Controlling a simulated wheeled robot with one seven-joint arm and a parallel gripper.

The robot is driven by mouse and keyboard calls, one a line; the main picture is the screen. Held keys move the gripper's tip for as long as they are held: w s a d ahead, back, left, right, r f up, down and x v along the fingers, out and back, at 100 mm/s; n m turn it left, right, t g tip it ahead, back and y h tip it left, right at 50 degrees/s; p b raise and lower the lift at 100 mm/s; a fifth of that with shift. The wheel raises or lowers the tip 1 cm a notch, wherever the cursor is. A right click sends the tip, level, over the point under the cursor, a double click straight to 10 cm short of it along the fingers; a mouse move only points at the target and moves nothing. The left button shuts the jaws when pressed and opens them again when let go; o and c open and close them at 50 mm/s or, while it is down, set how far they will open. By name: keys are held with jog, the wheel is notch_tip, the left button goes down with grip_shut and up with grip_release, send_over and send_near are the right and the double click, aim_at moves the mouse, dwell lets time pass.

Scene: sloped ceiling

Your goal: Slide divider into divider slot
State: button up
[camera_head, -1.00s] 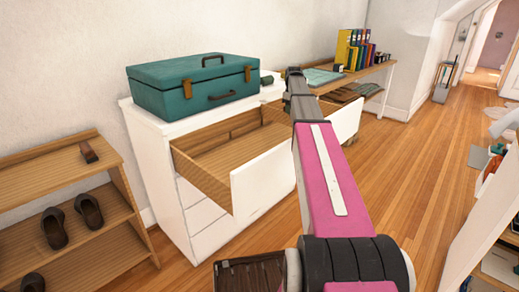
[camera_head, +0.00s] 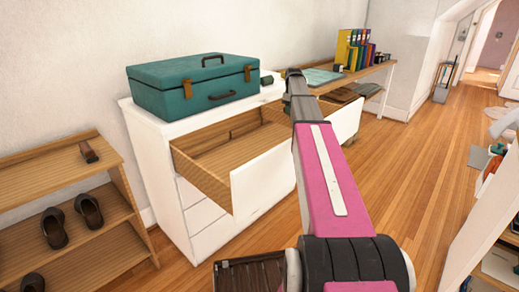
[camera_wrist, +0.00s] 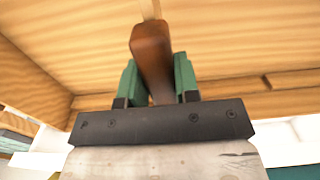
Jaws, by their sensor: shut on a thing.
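In the wrist view my gripper (camera_wrist: 156,66) has its green fingers shut on a brown wooden piece (camera_wrist: 151,38), which I take to be the divider. A thin pale strip (camera_wrist: 150,8) shows beyond its far end; I cannot tell whether the two are joined. The pale wooden inside of a drawer (camera_wrist: 60,35) surrounds it. In the head view the open drawer (camera_head: 205,160) sticks out of the white dresser, and my arm covers its right part and hides the gripper. A small dark gap (camera_wrist: 267,82) shows in the drawer wood; I cannot tell whether it is the divider slot.
A teal suitcase (camera_head: 195,87) lies on the white dresser (camera_head: 170,190). A wooden shoe rack (camera_head: 110,195) with dark shoes stands at the left. A desk (camera_head: 345,78) with colourful binders (camera_head: 355,50) stands behind. The wooden floor (camera_head: 410,150) at the right is largely clear.

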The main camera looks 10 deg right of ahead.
jog(key=shift+f, duration=2.55)
dwell(0.4)
jog(key=o, duration=0.9)
jog(key=shift+c, duration=0.2)
jog(key=shift+r, duration=0.1)
